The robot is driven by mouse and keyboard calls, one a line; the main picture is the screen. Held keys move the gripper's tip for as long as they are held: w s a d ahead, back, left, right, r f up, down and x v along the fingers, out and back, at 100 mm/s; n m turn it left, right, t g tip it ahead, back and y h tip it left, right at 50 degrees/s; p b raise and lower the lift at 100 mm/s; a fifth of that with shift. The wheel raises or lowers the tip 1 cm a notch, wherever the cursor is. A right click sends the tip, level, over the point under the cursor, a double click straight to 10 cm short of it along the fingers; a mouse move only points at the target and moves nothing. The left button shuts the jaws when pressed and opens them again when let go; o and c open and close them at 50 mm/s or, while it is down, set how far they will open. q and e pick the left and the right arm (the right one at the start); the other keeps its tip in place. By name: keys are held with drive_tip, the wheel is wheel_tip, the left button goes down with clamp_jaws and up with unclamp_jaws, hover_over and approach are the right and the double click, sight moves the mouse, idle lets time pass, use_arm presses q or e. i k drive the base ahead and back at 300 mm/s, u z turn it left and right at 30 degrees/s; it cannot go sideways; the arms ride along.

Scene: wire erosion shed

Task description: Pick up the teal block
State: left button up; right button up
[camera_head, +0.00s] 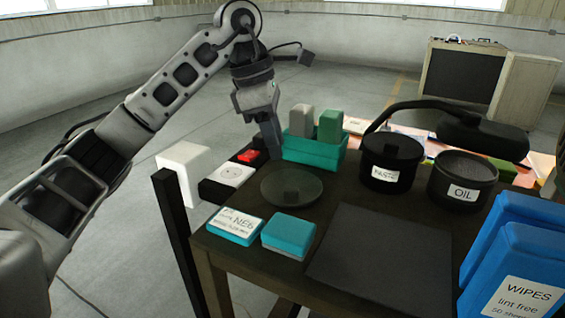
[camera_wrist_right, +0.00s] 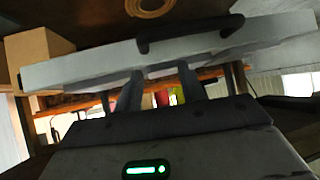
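A plain teal block (camera_head: 288,235) lies on the dark table near its front left edge. Just left of it is a flat teal box with a white label (camera_head: 235,226). My left gripper (camera_head: 271,148) points down beyond the block, above the table's back left part, beside a teal bin (camera_head: 315,150). It is apart from the teal block, and its fingers are seen edge-on, so their opening cannot be told. My right gripper (camera_wrist_right: 158,88) shows in the right wrist view with two fingers spread apart. A pale panel with a black handle (camera_wrist_right: 190,40) is in front of them.
The bin holds a grey block and a green block. A round glass dish (camera_head: 291,187) lies behind the teal block. Black tins (camera_head: 391,160), one marked OIL (camera_head: 462,180), and blue wipes packs (camera_head: 520,265) stand at right. A dark mat (camera_head: 380,255) lies bare in front.

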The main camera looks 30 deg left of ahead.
sight(291, 237)
drive_tip(key=u, duration=0.1)
drive_tip(key=k, duration=1)
drive_tip(key=z, duration=0.1)
